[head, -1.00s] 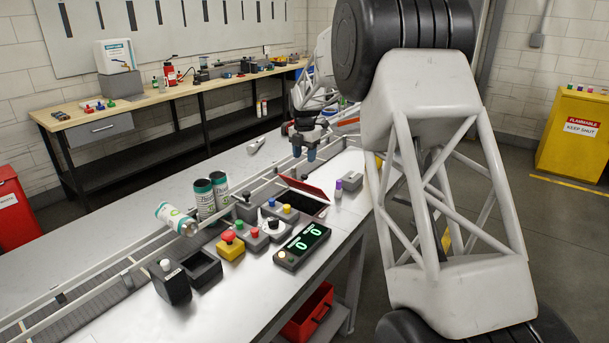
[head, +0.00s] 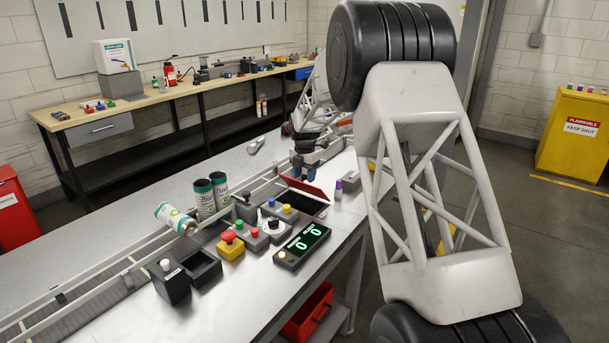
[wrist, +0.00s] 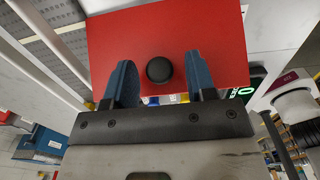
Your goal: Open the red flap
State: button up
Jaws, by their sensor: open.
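The red flap (head: 304,188) stands tilted, partly raised over a dark box opening on the workbench. In the wrist view the red flap (wrist: 215,40) fills the upper middle, with a round black knob (wrist: 160,69) on its face. My gripper (head: 304,172) is just behind the flap in the head view, with its lower fingers close to the flap's upper edge. In the wrist view my gripper (wrist: 158,62) is open, one blue finger on each side of the knob, with gaps to it. I cannot tell whether the fingers touch the flap.
A purple-capped bottle (head: 338,190) stands right of the flap. Buttons, a dial and a green-digit display (head: 302,244) sit in front. Two upright cans (head: 204,199) and a tilted can (head: 176,219) are along the conveyor rail at left. The bench's left part is clear.

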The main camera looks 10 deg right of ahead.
grip_shut()
dwell(0.3)
jog(key=shift+w+d, duration=0.1)
jog(key=w+d+g+y, duration=0.4)
jog(key=g+y, duration=0.1)
jog(key=shift+w+d, duration=0.2)
dwell(0.7)
dwell(0.4)
grip_release()
